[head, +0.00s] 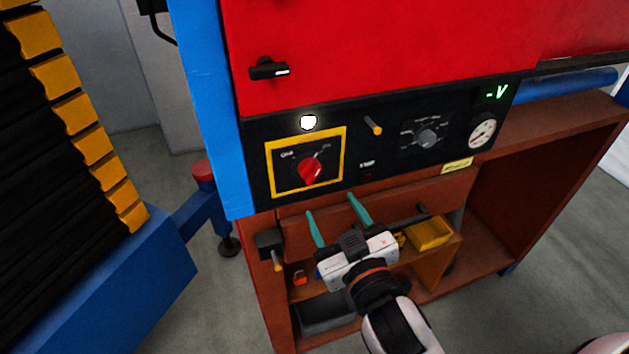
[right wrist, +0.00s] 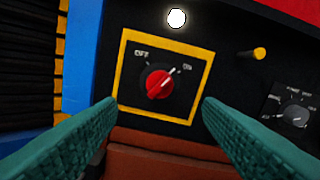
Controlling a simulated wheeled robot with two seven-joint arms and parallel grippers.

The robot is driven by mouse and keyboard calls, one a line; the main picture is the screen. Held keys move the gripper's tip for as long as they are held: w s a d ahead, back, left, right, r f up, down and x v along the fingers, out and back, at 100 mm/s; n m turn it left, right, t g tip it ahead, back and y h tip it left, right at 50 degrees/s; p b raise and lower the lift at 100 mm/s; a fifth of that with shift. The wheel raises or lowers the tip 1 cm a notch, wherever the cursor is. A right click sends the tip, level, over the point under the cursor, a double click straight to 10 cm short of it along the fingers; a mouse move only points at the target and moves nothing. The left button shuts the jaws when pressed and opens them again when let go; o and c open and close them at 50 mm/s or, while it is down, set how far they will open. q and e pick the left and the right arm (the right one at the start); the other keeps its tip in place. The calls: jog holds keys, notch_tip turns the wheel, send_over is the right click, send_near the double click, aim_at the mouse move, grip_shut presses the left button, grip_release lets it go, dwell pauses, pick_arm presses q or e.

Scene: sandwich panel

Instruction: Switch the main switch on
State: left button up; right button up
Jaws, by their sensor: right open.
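The main switch is a red rotary knob (head: 311,170) on a square plate with a yellow border, set in the black panel. It also shows in the right wrist view (right wrist: 159,84), with its pale pointer line angled up and right toward the ON label; OFF is at upper left. A round white lamp (head: 309,122) above the plate glows. My right gripper (head: 331,204) is open and empty, its teal fingers below the switch and apart from it. In the right wrist view the fingers frame the lower part of the plate. My left gripper is not in view.
Right of the switch are a yellow-tipped lever (head: 373,126), a grey selector knob (head: 427,138) and a gauge (head: 482,133). A black door handle (head: 269,69) sits above. Below is a brown shelf with a yellow bin (head: 430,233). A blue post (head: 207,100) stands left.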

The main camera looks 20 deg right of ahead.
aim_at(315, 178)
jog(key=w+b, duration=0.2)
jog(key=w, duration=0.7)
jog(key=shift+a, duration=0.15)
jog(key=shift+w, duration=0.35)
